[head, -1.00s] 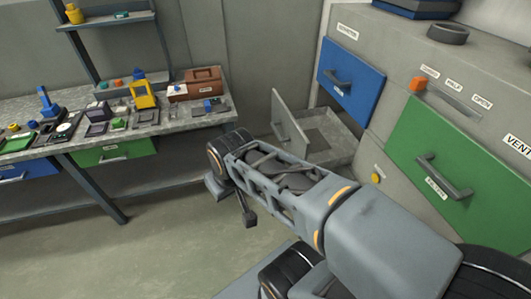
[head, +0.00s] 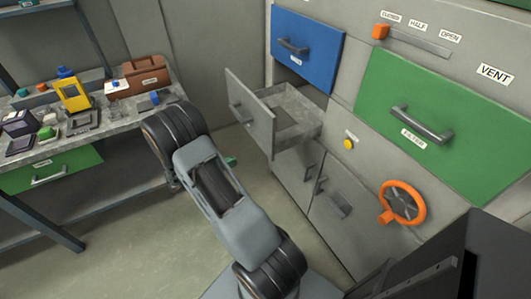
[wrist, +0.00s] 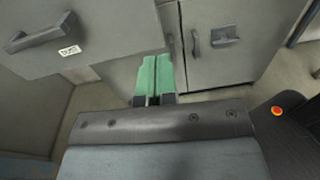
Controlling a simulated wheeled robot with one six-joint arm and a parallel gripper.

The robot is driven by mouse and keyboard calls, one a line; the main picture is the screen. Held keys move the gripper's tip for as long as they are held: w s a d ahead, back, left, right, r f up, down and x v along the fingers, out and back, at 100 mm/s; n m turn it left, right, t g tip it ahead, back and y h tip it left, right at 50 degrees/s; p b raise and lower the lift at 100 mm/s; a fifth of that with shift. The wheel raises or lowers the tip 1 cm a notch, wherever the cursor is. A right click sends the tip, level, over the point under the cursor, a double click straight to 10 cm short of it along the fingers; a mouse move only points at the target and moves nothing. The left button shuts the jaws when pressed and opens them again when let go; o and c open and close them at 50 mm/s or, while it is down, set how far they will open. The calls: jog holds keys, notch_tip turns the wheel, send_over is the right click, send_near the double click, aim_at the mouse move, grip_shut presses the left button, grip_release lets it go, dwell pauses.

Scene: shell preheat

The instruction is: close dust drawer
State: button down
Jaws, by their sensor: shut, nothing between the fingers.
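The grey dust drawer (head: 249,112) stands pulled out of the cabinet at the middle of the head view. Its open tray shows behind the front panel, with a bar handle on the front. In the wrist view the labelled drawer front (wrist: 100,45) fills the upper left, with its handle at far left. My gripper (wrist: 157,60) shows green fingers, shut and empty, to the right of and apart from the drawer front. In the head view only a bit of green finger (head: 231,161) shows beside my arm, below the drawer; the rest is hidden.
A blue drawer (head: 307,50) is above and a green filter drawer (head: 436,123) is to the right. Grey cabinet doors (head: 298,176) are below. An orange handwheel (head: 403,204) sticks out at right. A cluttered workbench (head: 90,142) is at left; floor between is clear.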

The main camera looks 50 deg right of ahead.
jog(key=f, duration=0.1)
jog(key=n, duration=0.1)
send_near(271, 146)
jog(key=shift+h, duration=0.4)
jog(key=x, duration=0.7)
jog(key=shift+s+d+f+p, duration=0.15)
jog(key=shift+s+f+p, duration=0.05)
jog(key=shift+f+p, duration=0.2)
jog(key=shift+d, duration=0.15)
